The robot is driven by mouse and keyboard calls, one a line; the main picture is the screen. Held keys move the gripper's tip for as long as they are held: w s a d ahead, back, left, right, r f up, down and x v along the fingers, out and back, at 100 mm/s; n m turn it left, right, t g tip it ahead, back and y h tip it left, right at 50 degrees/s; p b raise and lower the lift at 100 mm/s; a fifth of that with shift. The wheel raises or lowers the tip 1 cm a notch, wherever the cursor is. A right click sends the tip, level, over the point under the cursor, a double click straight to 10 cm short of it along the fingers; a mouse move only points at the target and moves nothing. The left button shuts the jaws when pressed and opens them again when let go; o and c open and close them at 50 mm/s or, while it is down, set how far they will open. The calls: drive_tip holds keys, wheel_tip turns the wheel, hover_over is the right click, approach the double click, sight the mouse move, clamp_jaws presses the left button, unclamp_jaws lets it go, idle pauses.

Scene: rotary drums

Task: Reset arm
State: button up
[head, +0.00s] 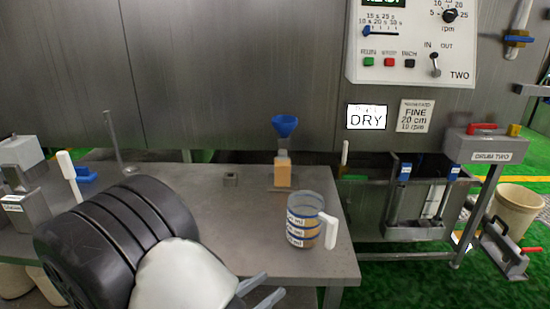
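My arm, with black ribbed and white links, fills the lower left of the head view. My gripper (275,284) shows at the bottom edge, in front of the steel table (232,243). Its two grey fingers are apart with nothing visible between them, so it is open. The base of the gripper is hidden behind the white link and cut off by the frame edge. A clear measuring jug (303,222) with a white handle and brownish contents stands on the table, beyond and to the right of the fingers.
A control panel (411,45) is on the wall. A beige bucket (515,211) stands at right.

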drive_tip(key=s+d+r+m+g+y, duration=0.4)
drive_tip(key=d+r+m+g+y, duration=0.15)
drive_tip(key=d+m, duration=0.35)
drive_tip(key=s+d+r+m+g+y, duration=0.5)
drive_tip(key=d+m, duration=0.3)
drive_tip(key=m, duration=0.3)
wheel_tip(320, 180, up, 22)
drive_tip(key=m+t+y+p, duration=0.2)
drive_tip(key=m+t+p, duration=0.2)
drive_tip(key=p, duration=1.2)
drive_tip(key=shift+a+m+y, duration=0.15)
drive_tip(key=shift+m+y, duration=0.2)
drive_tip(key=shift+m, duration=0.85)
